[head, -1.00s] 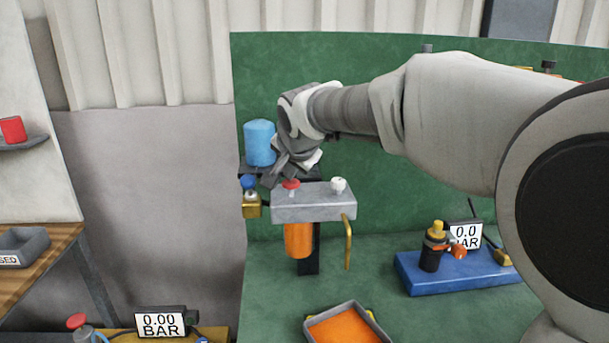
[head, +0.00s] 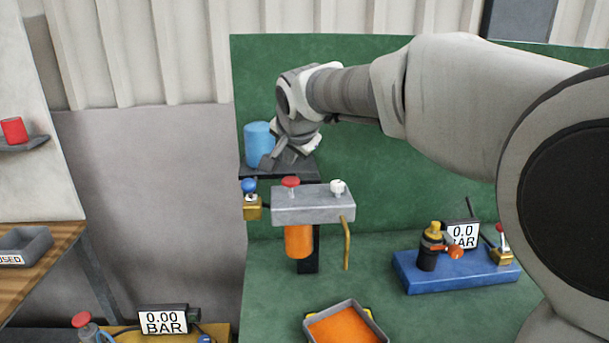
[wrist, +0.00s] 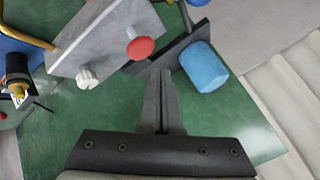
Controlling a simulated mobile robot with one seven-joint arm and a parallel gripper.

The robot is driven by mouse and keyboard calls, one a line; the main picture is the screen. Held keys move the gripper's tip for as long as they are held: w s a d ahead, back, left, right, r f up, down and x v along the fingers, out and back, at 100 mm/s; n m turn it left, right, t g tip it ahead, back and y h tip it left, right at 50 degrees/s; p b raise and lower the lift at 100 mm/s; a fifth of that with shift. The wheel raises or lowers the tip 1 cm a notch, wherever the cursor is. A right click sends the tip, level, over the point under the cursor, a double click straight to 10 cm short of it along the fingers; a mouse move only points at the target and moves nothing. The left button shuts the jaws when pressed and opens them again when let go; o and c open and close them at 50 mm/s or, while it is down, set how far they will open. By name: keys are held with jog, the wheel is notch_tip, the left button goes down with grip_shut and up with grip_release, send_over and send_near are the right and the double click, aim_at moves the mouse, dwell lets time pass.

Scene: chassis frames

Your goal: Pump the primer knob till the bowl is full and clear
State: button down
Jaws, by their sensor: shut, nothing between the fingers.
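A grey filter head (head: 312,206) carries a red knob (head: 290,182) on a short stem and a white knob (head: 338,187). Which of them is the primer knob is not marked. The bowl (head: 299,242) hangs under the head and looks orange; no fill level can be made out. My gripper (head: 268,166) is shut and empty, a little above and behind the red knob and apart from it. In the wrist view the shut fingers (wrist: 162,75) point between the red knob (wrist: 140,47) and a blue cylinder; the white knob (wrist: 87,79) is to the left.
The blue cylinder (head: 257,146) stands on a dark shelf close to my fingers. A blue-topped brass valve (head: 250,198) is left of the head, a bent brass pipe (head: 347,245) at its right. An orange-filled tray (head: 345,324) lies below. A blue base (head: 456,273) with a gauge stands right.

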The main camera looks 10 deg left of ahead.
aim_at(290, 181)
jog(key=shift+r+p, duration=0.95)
jog(key=shift+r, duration=0.85)
jog(key=s+d+f+n+g+h, duration=0.1)
jog(key=s+d, duration=0.5)
jog(key=d, duration=0.3)
jog(key=s+d+f+n+h, duration=0.1)
jog(key=s+d+h, duration=0.1)
jog(key=s+d, duration=0.55)
jog(key=s+d+f+n+g, duration=0.1)
jog(key=s+d+f, duration=0.3)
jog(key=s, duration=0.4)
jog(key=s+d+f+n+g, duration=0.1)
jog(key=s+d+f+n, duration=0.1)
jog(key=s+d+f, duration=0.3)
jog(key=s+d, duration=0.1)
jog(key=s, duration=0.3)
jog(key=shift+s+d+f, duration=0.15)
jog(key=shift+s+d, duration=0.05)
jog(key=shift+d, duration=0.2)
